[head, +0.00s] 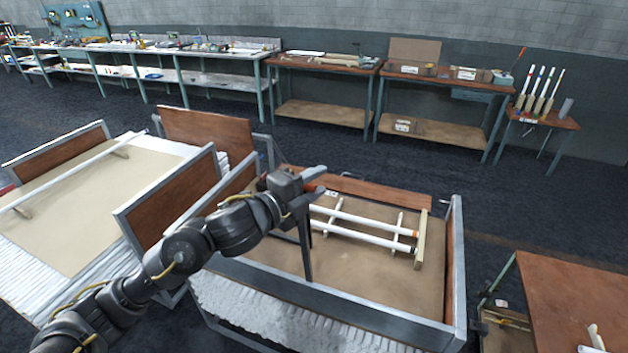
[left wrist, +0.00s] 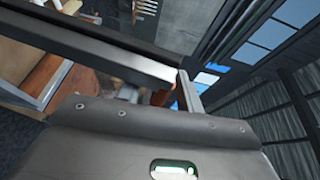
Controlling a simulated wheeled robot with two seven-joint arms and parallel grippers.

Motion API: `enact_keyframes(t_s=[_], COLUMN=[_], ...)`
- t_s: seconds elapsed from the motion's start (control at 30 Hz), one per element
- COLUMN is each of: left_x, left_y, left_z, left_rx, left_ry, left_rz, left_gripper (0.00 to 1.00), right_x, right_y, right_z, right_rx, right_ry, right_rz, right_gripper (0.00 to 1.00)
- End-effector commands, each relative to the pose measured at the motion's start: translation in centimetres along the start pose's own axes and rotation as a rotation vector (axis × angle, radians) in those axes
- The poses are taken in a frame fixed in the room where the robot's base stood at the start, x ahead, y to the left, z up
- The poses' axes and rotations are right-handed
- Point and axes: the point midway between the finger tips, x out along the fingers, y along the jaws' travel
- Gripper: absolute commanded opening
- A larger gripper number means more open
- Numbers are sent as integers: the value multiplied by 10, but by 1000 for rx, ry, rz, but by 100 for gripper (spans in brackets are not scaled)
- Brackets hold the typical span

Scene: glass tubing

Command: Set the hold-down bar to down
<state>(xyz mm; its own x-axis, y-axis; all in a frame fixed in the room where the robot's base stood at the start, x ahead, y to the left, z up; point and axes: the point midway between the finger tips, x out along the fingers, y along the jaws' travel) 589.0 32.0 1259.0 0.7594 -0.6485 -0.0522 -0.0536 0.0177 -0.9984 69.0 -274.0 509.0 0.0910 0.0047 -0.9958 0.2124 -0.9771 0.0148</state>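A dark bar (head: 305,250) stands upright at the front edge of the near tray (head: 455,270); it looks like the hold-down bar in a raised position. My left gripper (head: 311,186) is at its upper end, with its fingers apart and brown board showing between them. In the left wrist view a long dark bar (left wrist: 95,50) crosses close above the gripper body, and one grey finger (left wrist: 188,92) is beside its end. I cannot tell whether they touch. White glass tubes (head: 365,236) lie on supports in the tray. My right gripper is not in view.
A second tray (head: 60,150) with a long white tube stands at the left. A brown table (head: 575,300) is at the lower right. Workbenches (head: 325,63) line the back wall. Dark floor lies clear between them and the trays.

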Motion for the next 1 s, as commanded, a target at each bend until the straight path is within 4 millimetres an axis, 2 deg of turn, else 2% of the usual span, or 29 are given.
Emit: enact_keyframes(t_s=[0.27, 0.53, 0.83, 1.0], left_x=[1, 1, 1, 15], left_y=[0, 0, 0, 0], left_z=[0, 0, 2, 5], left_rx=[0, 0, 0, -1], left_ry=[0, 0, -1, 0], left_rz=[0, 0, 0, -1], left_gripper=[36, 1, 0, 0], right_x=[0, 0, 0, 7], right_y=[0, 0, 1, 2], right_z=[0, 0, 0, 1], right_rx=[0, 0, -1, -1], right_ry=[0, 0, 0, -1], right_rz=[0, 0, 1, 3], right_gripper=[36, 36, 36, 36])
